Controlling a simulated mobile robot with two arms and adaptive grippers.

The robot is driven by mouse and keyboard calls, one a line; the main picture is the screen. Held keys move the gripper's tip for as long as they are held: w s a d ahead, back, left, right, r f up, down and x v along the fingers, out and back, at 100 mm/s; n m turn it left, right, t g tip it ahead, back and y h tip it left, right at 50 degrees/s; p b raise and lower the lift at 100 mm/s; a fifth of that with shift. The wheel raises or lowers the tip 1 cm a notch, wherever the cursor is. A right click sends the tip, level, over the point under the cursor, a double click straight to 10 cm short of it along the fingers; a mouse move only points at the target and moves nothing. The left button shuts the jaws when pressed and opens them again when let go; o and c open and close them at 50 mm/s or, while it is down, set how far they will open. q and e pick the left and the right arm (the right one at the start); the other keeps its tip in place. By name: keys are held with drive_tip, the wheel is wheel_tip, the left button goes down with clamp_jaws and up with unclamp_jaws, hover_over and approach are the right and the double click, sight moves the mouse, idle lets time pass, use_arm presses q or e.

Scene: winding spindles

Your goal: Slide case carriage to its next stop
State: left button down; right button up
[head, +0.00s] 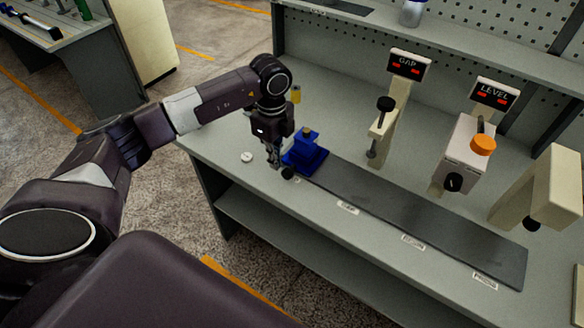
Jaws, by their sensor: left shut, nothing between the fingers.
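The blue case carriage (305,154) sits at the left end of a dark track (400,209) on the grey bench. A small brass-coloured piece shows on top of it. My left gripper (274,165) points down just left of the carriage, close to it. Its fingers are shut and hold nothing. I cannot tell whether they touch the carriage. A black knob (288,173) shows at the carriage's front left, beside the fingertips. White labels along the track's front edge mark stops, one of them (347,208) a little right of the carriage. My right gripper is not in view.
A GAP display post (395,95) and a LEVEL unit (461,150) with an orange knob stand behind the track. A beige block (540,190) stands at the right. The track right of the carriage is clear. A white disc (247,157) lies left of the gripper.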

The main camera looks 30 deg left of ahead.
sight(276, 175)
use_arm(q)
drive_tip(key=shift+f+b, duration=1.15)
drive_tip(key=shift+f, duration=0.6)
